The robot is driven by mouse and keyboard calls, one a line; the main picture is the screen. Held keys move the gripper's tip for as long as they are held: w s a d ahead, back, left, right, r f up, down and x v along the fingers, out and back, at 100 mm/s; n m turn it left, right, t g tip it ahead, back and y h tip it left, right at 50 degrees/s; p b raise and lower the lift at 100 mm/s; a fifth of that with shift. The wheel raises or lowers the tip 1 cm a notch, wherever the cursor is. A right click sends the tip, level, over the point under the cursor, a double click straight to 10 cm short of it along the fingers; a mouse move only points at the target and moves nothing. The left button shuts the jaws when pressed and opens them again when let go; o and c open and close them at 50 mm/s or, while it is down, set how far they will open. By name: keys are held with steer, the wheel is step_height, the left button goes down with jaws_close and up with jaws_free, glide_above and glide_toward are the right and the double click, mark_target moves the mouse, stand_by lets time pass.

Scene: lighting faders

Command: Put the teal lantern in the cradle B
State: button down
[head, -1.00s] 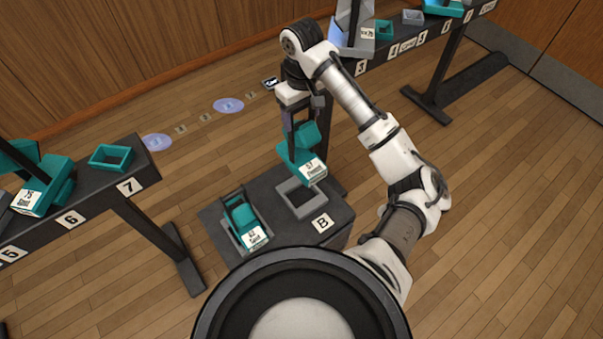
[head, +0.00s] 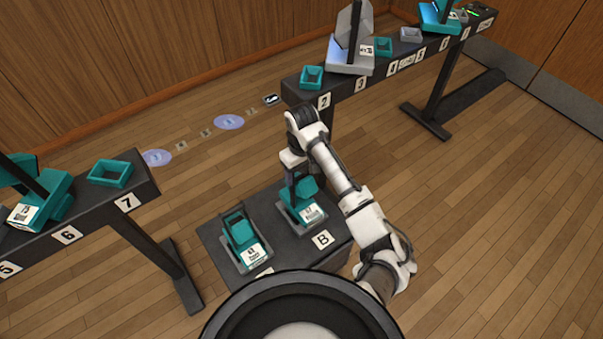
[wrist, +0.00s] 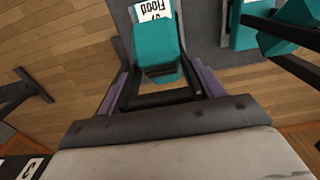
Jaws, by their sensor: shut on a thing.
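The teal lantern (head: 303,194), with a white label reading "Flood" in the wrist view (wrist: 157,45), is at cradle B (head: 289,219), a grey square frame beside the B label. The lantern's lower end is within the frame's outline. Whether it rests fully on the bottom is hidden. My gripper (head: 296,172) is above it, shut on the lantern's dark handle. The purple fingers show on either side of the handle in the wrist view (wrist: 163,92).
A second teal lantern (head: 240,235) sits in the neighbouring cradle on the same dark box (head: 268,210). A rail (head: 95,195) stands at left with an empty teal cradle (head: 110,173) near 7. Another rail (head: 345,85) stands behind, holding lanterns and small cradles.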

steer(key=shift+f, duration=0.9)
steer(key=shift+c, duration=1.2)
jaws_free()
steer(key=shift+f, duration=0.15)
step_height(320, 180, up, 12)
steer(key=shift+r, duration=0.15)
